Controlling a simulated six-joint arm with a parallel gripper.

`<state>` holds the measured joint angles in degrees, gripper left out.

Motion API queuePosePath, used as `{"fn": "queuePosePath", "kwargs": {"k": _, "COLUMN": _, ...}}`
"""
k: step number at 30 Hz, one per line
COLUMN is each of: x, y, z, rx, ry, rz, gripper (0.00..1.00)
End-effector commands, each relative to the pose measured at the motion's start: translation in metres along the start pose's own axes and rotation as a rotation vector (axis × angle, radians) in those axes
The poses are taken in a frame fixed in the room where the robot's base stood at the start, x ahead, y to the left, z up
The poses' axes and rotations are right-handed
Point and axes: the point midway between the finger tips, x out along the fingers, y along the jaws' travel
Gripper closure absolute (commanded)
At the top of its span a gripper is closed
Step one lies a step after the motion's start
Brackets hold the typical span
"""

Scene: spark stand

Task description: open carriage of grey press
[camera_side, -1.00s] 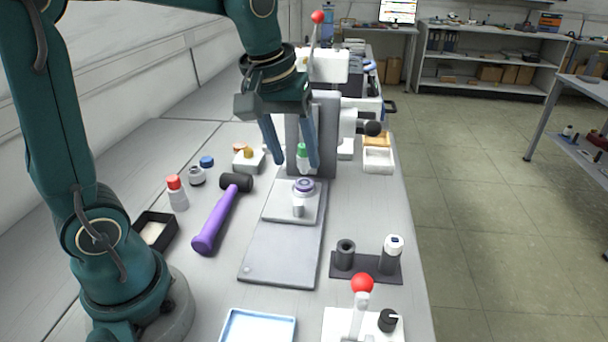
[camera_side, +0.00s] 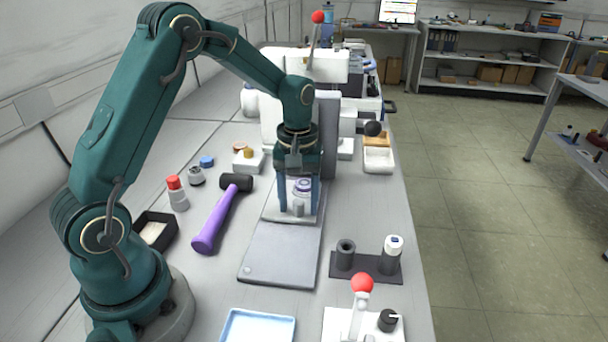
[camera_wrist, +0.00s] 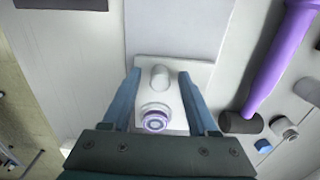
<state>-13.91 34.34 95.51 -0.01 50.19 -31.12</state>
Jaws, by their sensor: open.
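The grey press has a flat base plate (camera_side: 280,255) and an upright grey column (camera_side: 328,135). Its pale carriage plate (camera_side: 270,214) lies at the column end of the base and also shows in the wrist view (camera_wrist: 190,72). A short grey peg (camera_wrist: 159,77) stands on the carriage, with a purple-ringed round part (camera_wrist: 155,121) behind it on the column side. My gripper (camera_side: 298,211) points down over the carriage. Its open fingers stand on either side of the peg, with gaps visible in the wrist view (camera_wrist: 159,73). The press head is partly hidden by my arm.
A purple mallet (camera_side: 218,215) lies left of the base. A dark holder (camera_side: 366,268) with two cylinders stands right. A red-knobbed lever box (camera_side: 345,325) and a blue tray (camera_side: 258,327) are at the front. The base plate in front of the carriage is clear.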

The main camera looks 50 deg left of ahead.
Motion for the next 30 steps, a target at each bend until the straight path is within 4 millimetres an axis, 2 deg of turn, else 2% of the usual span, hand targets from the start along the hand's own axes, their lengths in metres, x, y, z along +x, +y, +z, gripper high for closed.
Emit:
{"fn": "queuePosePath", "kwargs": {"k": 8, "x": 0.0024, "y": 0.0, "z": 0.0001, "rx": 0.0, "ry": 0.0, "rz": 0.0, "gripper": 0.41}}
{"fn": "queuePosePath", "kwargs": {"k": 11, "x": 0.0023, "y": 0.0, "z": 0.0001, "rx": 0.0, "ry": 0.001, "rz": 0.0, "gripper": 0.75}}
{"fn": "queuePosePath", "kwargs": {"k": 12, "x": 0.0022, "y": 0.0, "z": 0.0001, "rx": 0.0, "ry": 0.001, "rz": 0.0, "gripper": 0.9}}
{"fn": "queuePosePath", "kwargs": {"k": 13, "x": 0.0022, "y": 0.0, "z": 0.0001, "rx": 0.0, "ry": 0.001, "rz": 0.0, "gripper": 1.0}}
{"fn": "queuePosePath", "kwargs": {"k": 30, "x": 0.0018, "y": 0.0, "z": 0.0001, "rx": 0.0, "ry": 0.001, "rz": 0.001, "gripper": 1.0}}
